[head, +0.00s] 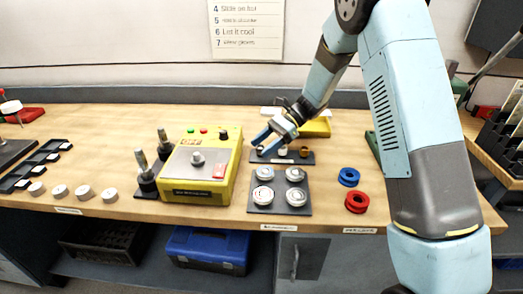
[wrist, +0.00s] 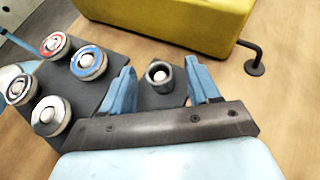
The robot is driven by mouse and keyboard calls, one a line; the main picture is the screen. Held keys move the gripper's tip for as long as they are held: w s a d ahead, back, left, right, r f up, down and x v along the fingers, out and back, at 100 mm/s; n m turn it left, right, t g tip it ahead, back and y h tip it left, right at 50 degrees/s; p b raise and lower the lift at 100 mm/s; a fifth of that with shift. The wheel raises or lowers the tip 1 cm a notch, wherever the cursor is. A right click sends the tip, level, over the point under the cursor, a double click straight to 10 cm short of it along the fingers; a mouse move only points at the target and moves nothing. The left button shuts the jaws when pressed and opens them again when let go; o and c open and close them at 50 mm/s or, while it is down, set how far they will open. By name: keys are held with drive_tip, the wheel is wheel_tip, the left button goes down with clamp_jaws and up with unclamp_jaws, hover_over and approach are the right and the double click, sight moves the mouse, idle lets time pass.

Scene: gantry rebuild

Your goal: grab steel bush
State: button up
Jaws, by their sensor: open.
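In the wrist view a dark grey steel bush (wrist: 153,76) stands upright around a light peg on a dark plate (wrist: 146,100). My gripper (wrist: 160,66) is open, with one blue finger on each side of the bush. Gaps show between the fingers and the bush, and it is not held. In the head view my gripper (head: 271,142) is over the small dark plate (head: 300,159) at the back of the bench. A brass-coloured bush (head: 305,152) stands at that plate's right end. The steel bush is hard to make out there, partly covered by my gripper.
A dark tray (head: 279,186) with several round bearings lies in front of the plate. A yellow heater box (head: 225,160) stands to the left, and a yellow bin (head: 317,127) behind.

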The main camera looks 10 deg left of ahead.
clamp_jaws()
idle(0.5)
drive_tip(key=shift+r, duration=0.1)
